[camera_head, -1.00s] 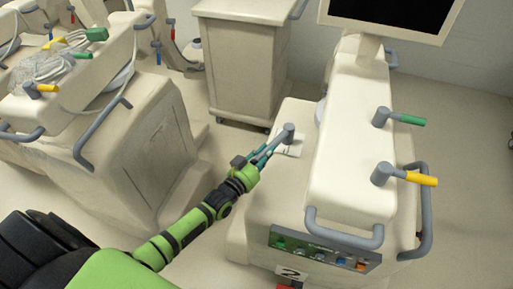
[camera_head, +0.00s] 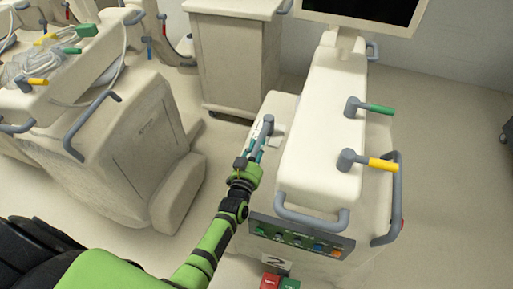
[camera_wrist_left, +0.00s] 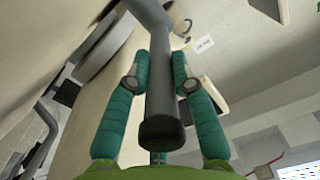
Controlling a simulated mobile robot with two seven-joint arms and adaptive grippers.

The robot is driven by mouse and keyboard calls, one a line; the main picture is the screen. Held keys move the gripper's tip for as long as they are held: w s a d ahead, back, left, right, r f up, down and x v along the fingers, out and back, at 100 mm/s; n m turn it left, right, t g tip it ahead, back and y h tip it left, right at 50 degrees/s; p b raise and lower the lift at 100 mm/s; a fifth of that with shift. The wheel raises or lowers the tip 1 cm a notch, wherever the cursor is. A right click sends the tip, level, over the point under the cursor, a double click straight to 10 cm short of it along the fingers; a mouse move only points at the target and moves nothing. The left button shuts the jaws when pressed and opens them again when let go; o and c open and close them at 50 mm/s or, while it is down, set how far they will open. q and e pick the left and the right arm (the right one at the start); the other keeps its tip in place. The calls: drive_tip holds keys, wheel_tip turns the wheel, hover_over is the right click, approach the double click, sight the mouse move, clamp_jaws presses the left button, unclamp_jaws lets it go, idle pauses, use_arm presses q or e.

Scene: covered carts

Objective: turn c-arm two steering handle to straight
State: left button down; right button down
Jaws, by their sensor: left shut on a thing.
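C-arm two (camera_head: 318,150) is the cream cart with a "2" label (camera_head: 276,263) on its front. Its grey steering handle (camera_head: 266,127) stands on the left side of the base top. The lever points toward me and slightly left. My left gripper (camera_head: 256,150) is shut on the lever with its teal fingers. In the left wrist view the fingers (camera_wrist_left: 160,75) lie on both sides of the grey handle bar (camera_wrist_left: 163,125), whose dark end faces the palm. My right gripper is not in view.
The same cart carries a green-tipped lever (camera_head: 377,109), a yellow-tipped lever (camera_head: 375,163) and a front grab bar (camera_head: 312,222). Red and green pedals (camera_head: 270,282) show below. Another cart with cables (camera_head: 110,150) stands left. A cabinet (camera_head: 238,65) stands behind. Floor between the carts is free.

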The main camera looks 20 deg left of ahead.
use_arm(q)
drive_tip(key=c, duration=1.1)
unclamp_jaws()
drive_tip(key=shift+w+d+f, duration=0.1)
drive_tip(key=shift+d, duration=0.1)
drive_tip(key=shift+o, duration=0.2)
drive_tip(key=shift+s, duration=0.55)
drive_tip(key=s+d, duration=0.1)
drive_tip(key=s, duration=1)
